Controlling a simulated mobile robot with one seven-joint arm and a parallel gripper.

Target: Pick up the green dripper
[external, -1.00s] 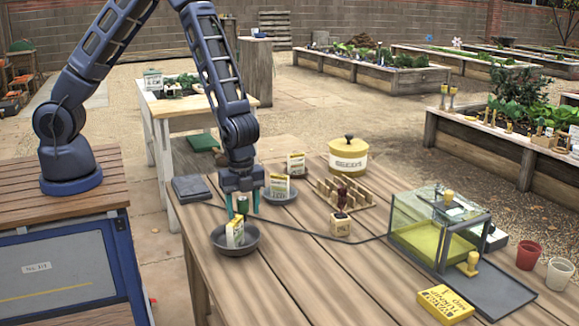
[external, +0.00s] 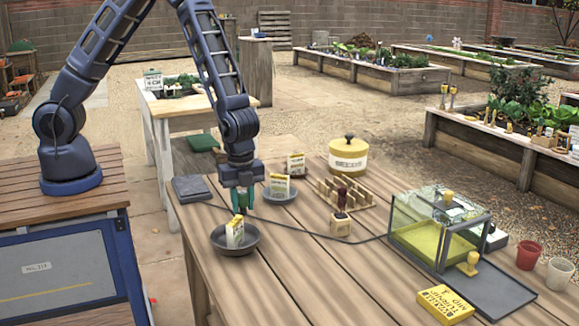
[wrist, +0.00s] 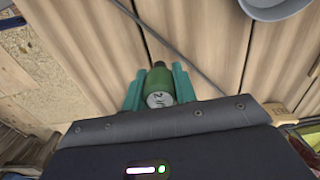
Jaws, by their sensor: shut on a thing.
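My gripper (external: 242,198) is over the left part of the wooden table, just behind a dark bowl with a seed packet. Its teal fingers are shut on the green dripper (wrist: 159,85), a small green cylinder with a pale marked end and a dark tip. In the wrist view the dripper sits between the two fingers (wrist: 158,90). In the external view the fingers largely hide it. I cannot tell whether its lower end touches the table.
The dark bowl (external: 252,247) stands close in front of my gripper. A grey dish (external: 288,197) with a packet is behind right. A black cable (external: 320,236) crosses the table. A wooden rack (external: 327,197), a yellow seed tin (external: 348,158) and a glass case (external: 413,228) stand farther right.

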